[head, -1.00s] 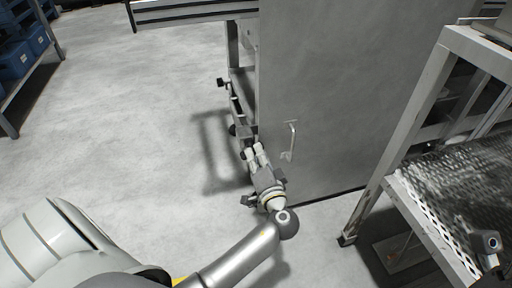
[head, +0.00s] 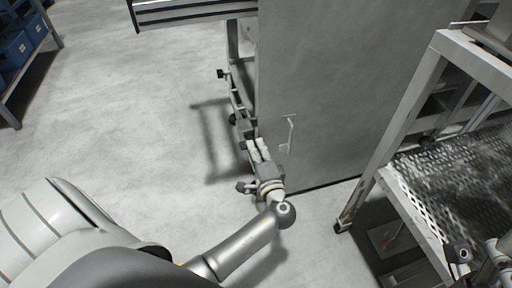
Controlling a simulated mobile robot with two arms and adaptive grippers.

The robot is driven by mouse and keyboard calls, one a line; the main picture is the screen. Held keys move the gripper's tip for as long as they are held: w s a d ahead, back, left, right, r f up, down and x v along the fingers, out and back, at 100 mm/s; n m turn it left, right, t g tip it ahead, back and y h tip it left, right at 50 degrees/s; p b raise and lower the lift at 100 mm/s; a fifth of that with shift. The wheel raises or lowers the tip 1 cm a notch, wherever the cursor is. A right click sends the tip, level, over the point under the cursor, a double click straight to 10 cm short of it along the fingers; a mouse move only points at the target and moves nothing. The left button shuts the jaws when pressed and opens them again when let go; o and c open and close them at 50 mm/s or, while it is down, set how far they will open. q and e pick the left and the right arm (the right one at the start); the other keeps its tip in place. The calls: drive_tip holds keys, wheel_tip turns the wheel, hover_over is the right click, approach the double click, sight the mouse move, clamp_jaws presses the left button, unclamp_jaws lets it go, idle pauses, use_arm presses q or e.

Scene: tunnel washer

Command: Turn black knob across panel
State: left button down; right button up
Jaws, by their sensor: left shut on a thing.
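My left gripper (head: 258,145) reaches to the lower left edge of the grey panel, left of its handle. Its two pale fingers are shut on a small dark part at the panel's edge, which I take to be the black knob (head: 246,129). The fingers and wrist partly hide it, so its turn angle cannot be read. Another small black knob (head: 222,73) sticks out from the frame further back, apart from the gripper. Part of my right arm's end shows at the lower right corner; its fingers cannot be made out.
The tall grey panel (head: 335,85) carries a thin metal handle (head: 290,132) just right of my left gripper. A steel stand with a perforated shelf (head: 425,200) closes off the right side. Blue bins (head: 14,53) sit on a rack at far left. The floor (head: 120,120) at left is clear.

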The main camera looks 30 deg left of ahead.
use_arm(q)
drive_tip(key=c, duration=1.5)
unclamp_jaws()
drive_tip(key=v, duration=1.2)
drive_tip(key=shift+w, duration=0.1)
